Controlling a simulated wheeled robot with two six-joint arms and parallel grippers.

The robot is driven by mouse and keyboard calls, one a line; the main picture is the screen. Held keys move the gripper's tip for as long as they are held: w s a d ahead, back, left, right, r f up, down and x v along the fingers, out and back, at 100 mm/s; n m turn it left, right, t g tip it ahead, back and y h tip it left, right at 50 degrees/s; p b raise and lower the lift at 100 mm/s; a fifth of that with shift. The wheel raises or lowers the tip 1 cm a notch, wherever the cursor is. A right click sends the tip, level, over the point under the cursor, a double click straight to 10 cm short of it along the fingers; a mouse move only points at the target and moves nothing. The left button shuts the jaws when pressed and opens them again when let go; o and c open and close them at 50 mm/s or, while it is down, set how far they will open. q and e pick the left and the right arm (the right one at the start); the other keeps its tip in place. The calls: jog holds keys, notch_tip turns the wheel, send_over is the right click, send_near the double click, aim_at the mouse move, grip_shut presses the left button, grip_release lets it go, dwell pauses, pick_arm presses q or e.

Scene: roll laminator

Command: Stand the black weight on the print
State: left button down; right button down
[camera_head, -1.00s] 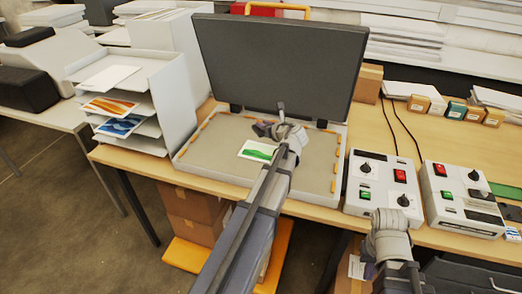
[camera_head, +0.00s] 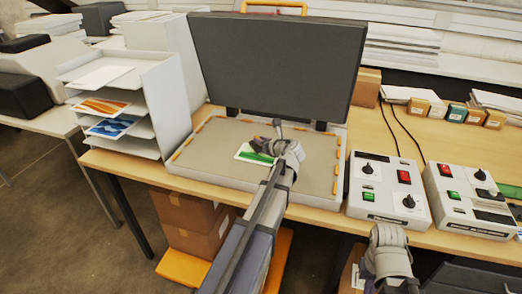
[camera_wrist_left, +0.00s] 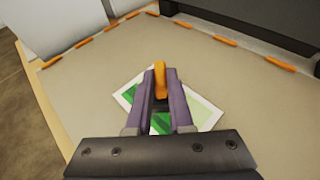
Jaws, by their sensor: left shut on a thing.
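The print (camera_head: 244,154), a white card with a green picture, lies on the beige bed of the open press (camera_head: 312,178). My left gripper (camera_head: 268,145) is over the print and covers part of it. In the left wrist view the left gripper (camera_wrist_left: 161,100) is shut on an upright orange piece (camera_wrist_left: 160,78), with the print (camera_wrist_left: 205,112) showing on both sides below. I cannot make out a black weight; any body under the orange piece is hidden. I cannot tell whether it touches the print. My right arm is at the lower right, its fingertips not visible.
The press's dark lid (camera_head: 275,65) stands raised behind the bed. A white shelf rack (camera_head: 175,90) with prints stands at left. Two control boxes (camera_head: 388,188) (camera_head: 470,200) with knobs and buttons stand at right. Small boxes (camera_head: 455,112) stand at the back right.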

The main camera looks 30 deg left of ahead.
pick_arm(q)
jog(key=shift+f+b, duration=1.1)
jog(key=shift+f, duration=0.4)
jog(key=shift+f, duration=0.2)
jog(key=c, duration=0.8)
grip_release()
jog(key=shift+r, duration=0.1)
jog(key=shift+r, duration=0.25)
jog(key=p+v, duration=0.4)
jog(key=v, duration=0.6)
jog(key=shift+s+d, duration=0.15)
jog(key=shift+d, duration=0.05)
jog(key=shift+s+d+r+p, duration=0.2)
jog(key=shift+s+d+p, duration=0.15)
jog(key=shift+d, duration=0.3)
